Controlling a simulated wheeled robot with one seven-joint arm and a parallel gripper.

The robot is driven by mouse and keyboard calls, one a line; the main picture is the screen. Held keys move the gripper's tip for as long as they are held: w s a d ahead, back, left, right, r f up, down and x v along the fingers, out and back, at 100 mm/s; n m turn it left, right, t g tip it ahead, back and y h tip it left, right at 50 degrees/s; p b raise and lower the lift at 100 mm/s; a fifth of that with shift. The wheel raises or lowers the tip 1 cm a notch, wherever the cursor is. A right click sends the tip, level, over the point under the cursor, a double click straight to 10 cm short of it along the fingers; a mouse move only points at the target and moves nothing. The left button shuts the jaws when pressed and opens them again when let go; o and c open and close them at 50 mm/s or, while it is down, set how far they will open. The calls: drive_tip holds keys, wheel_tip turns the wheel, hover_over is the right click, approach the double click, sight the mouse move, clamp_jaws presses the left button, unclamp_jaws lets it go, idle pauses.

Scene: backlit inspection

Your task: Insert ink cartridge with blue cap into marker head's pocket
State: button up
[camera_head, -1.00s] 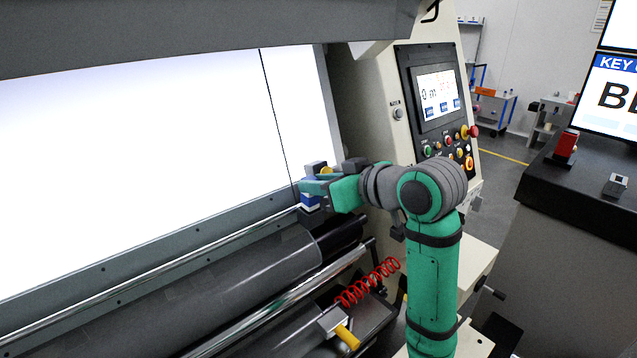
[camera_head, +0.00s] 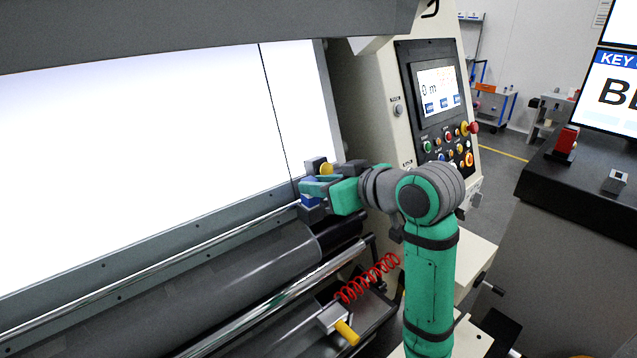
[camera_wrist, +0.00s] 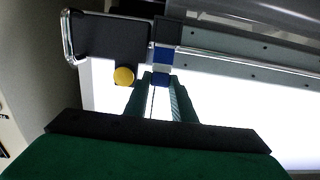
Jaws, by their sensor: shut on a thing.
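The ink cartridge with blue cap (camera_wrist: 160,77) is at my fingertips in the wrist view, with a pale band and more blue beyond it. In the head view its blue (camera_head: 310,200) shows just below my gripper (camera_head: 318,187). My gripper (camera_wrist: 159,88) is shut on the cartridge. The marker head, a dark housing (camera_wrist: 112,38) with a yellow knob (camera_wrist: 123,76), sits beside the cartridge in the wrist view. A dark block (camera_wrist: 167,31) lies in line with the cartridge's far end. The pocket opening is hidden, and I cannot tell how deep the cartridge sits.
A bright backlit panel (camera_head: 130,150) stands behind my gripper. A metal rail (camera_head: 170,252) and dark rollers (camera_head: 240,270) run below. A control panel (camera_head: 440,105) is to the right, above a red coiled cord (camera_head: 368,280). A bent metal handle (camera_wrist: 69,38) juts beside the marker head.

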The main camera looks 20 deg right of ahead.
drive_tip(key=shift+f, duration=1.3)
idle(0.7)
drive_tip(key=o, duration=1.1)
drive_tip(key=shift+o, duration=0.2)
drive_tip(key=v, duration=1)
drive_tip(key=shift+s+r, duration=0.2)
drive_tip(key=shift+s, duration=0.15)
drive_tip(key=shift+d, duration=0.15)
